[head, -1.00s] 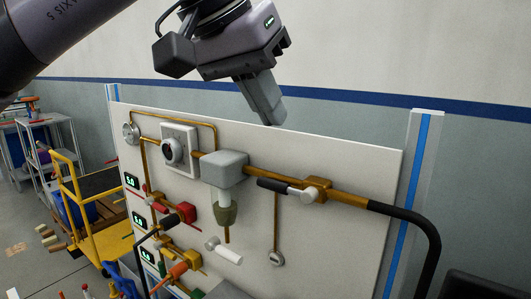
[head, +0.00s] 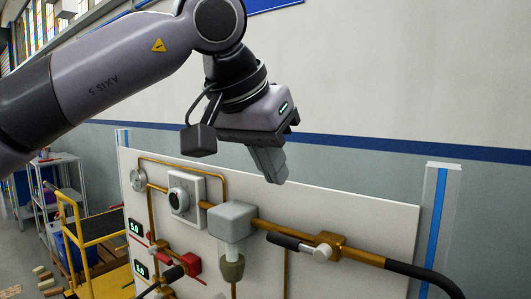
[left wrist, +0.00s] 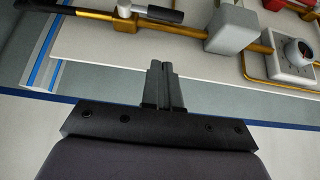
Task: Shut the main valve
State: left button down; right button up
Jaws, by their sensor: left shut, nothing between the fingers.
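A lever valve with a brass body (head: 330,240) sits on the brass pipe at the upper right of the white panel. Its black handle (head: 286,241) points left, roughly along the pipe, from a pale grey hub (head: 321,253). In the left wrist view the black handle (left wrist: 160,13) is at the top edge. My left gripper (head: 276,178) is shut and empty by the panel's top edge, above the handle and apart from it. Its closed fingers show in the left wrist view (left wrist: 163,68). My right gripper is out of view.
A grey box (head: 230,219) and a dial (head: 183,196) are left of the lever valve on the white panel (head: 385,223). A black hose (head: 435,278) continues the pipe rightward. A blue-striped post (head: 436,215) stands at right, a yellow cart (head: 92,238) at left.

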pick_arm(q)
send_over(281, 240)
jog(key=f, duration=0.5)
jog(key=shift+w+d, duration=0.15)
jog(key=shift+w, duration=0.15)
jog(key=shift+s+f, duration=0.2)
jog(key=shift+f, duration=0.7)
jog(key=shift+s+a+f, duration=0.15)
jog(key=shift+a+f, duration=0.05)
jog(key=shift+f, duration=0.45)
jog(key=shift+f, duration=0.1)
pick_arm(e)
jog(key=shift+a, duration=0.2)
